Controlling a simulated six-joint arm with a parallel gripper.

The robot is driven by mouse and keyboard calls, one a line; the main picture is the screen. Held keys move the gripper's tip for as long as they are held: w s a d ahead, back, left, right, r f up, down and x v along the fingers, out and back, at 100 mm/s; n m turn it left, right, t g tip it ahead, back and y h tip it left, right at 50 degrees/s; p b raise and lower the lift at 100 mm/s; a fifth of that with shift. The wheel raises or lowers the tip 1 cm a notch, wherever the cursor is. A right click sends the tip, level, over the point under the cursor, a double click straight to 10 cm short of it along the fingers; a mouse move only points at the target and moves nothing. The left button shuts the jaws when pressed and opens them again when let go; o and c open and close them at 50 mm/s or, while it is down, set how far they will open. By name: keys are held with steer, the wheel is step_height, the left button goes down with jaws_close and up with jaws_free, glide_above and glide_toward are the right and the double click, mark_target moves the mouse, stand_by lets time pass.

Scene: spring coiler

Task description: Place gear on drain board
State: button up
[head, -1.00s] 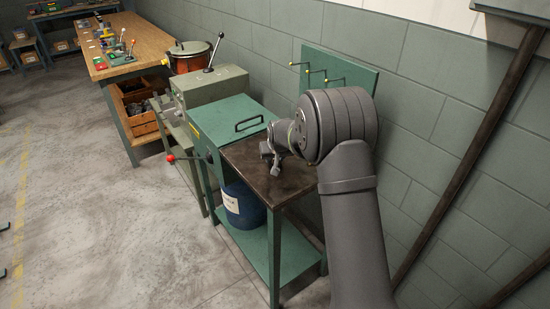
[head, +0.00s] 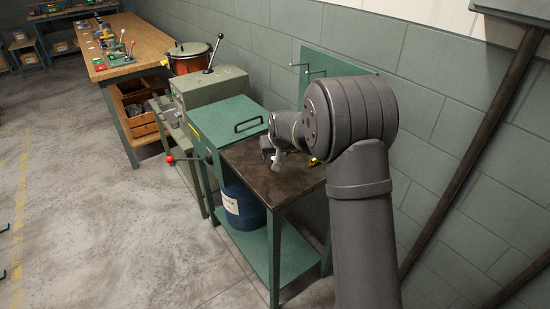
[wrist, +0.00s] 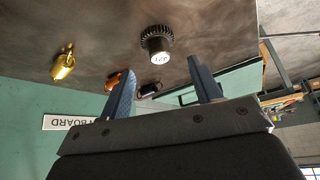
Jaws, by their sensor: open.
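A dark toothed gear (wrist: 157,42) with a pale-marked hub stands on the dark stained tabletop in the wrist view. My gripper (wrist: 158,64) is open, its two blue fingers apart, with the gear just beyond the fingertips and between their lines. Nothing is clearly held. In the head view, my gripper (head: 271,154) is over the dark tabletop (head: 267,179), and the gear cannot be made out there.
A brass part (wrist: 63,66), an orange part (wrist: 112,82) and a small dark part (wrist: 148,90) are near the gear. The green pegboard (head: 335,68) stands behind the table. A green lidded box (head: 238,121) adjoins it; a blue drum (head: 240,207) is below.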

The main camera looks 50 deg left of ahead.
mark_target(274, 157)
steer(key=v, duration=0.7)
steer(key=shift+f, duration=0.1)
steer(key=x, duration=1.2)
steer(key=shift+r, duration=1.55)
